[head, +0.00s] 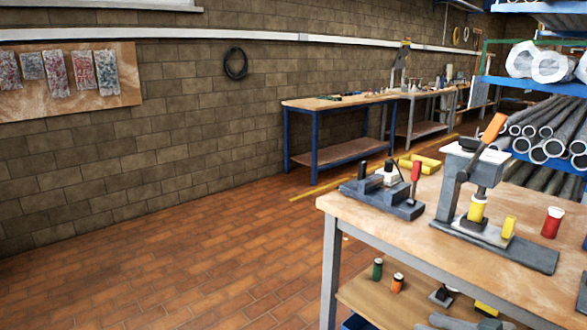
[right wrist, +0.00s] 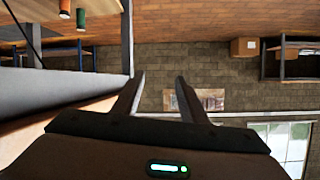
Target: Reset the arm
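My right gripper (right wrist: 161,78) shows in the right wrist view with its two dark fingers apart and nothing between them. That view is upside down, with the brick wall beyond the fingers. A grey and wooden bench part (right wrist: 60,95) is close to the left of the fingers; I cannot tell whether they touch it. Neither gripper nor arm shows in the head view, and my left gripper is in no view.
A wooden workbench (head: 360,205) stands at the right with a lever press (head: 467,185), a dark fixture (head: 383,190) and a red canister (head: 552,222). Small canisters (head: 397,283) are on its lower shelf. A blue-legged bench (head: 315,130) is by the wall. The tiled floor at left is clear.

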